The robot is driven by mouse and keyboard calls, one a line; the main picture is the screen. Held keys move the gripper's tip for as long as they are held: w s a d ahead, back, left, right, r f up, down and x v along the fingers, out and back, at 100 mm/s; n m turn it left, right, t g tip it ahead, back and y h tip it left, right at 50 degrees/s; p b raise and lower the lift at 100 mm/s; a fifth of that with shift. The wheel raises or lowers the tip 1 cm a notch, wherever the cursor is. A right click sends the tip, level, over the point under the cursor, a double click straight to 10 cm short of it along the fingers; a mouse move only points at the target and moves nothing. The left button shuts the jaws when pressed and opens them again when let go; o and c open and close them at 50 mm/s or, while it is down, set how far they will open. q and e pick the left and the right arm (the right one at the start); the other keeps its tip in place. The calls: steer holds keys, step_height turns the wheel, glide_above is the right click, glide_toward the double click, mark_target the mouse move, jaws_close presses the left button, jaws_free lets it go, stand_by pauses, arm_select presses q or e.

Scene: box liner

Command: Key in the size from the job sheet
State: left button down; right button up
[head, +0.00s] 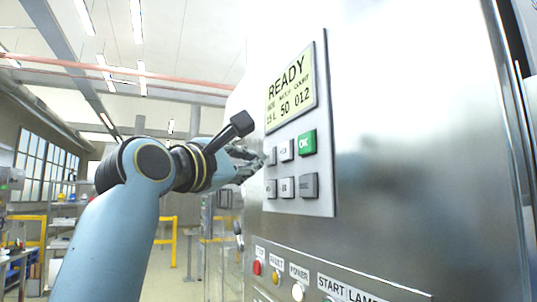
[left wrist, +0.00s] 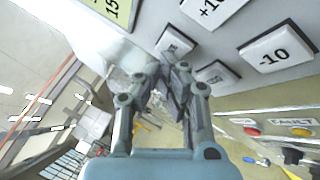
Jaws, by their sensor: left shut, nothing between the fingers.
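The control panel (head: 323,120) stands on the steel machine front. Its lit display (head: 290,92) reads READY, with a lower line that looks like 15 L, 50, 012. Below it are a green OK key (head: 307,143) and several grey keys. My left gripper (head: 262,160) is shut and empty, its tips at the left key column. In the left wrist view, the tips lie close to two small keys, an upper one (left wrist: 175,42) and a lower one (left wrist: 216,73); contact cannot be told. The +10 key (left wrist: 213,8) and -10 key (left wrist: 276,52) are farther right. No job sheet is visible.
Below the panel runs a row with a red lamp (head: 257,267), a yellow one (head: 276,277) and a white one (head: 298,292), labelled partly FAULT, POWER and START LAMP. Yellow rails (head: 174,222) stand behind on the left. The space left of the machine is open.

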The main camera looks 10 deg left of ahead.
arm_select(q)
steer(key=shift+w+d, duration=0.2)
steer(key=shift+d, duration=0.1)
stand_by(0.9)
steer(key=shift+p, duration=0.35)
steer(key=shift+s+a+p, duration=0.45)
steer(key=shift+a, duration=0.2)
steer(key=shift+s+a+p, duration=0.55)
steer(key=shift+s+a, duration=0.15)
steer(key=shift+a, duration=0.35)
steer(key=shift+s+a+p, duration=0.5)
steer(key=shift+s+a, duration=0.2)
steer(key=shift+a, duration=0.35)
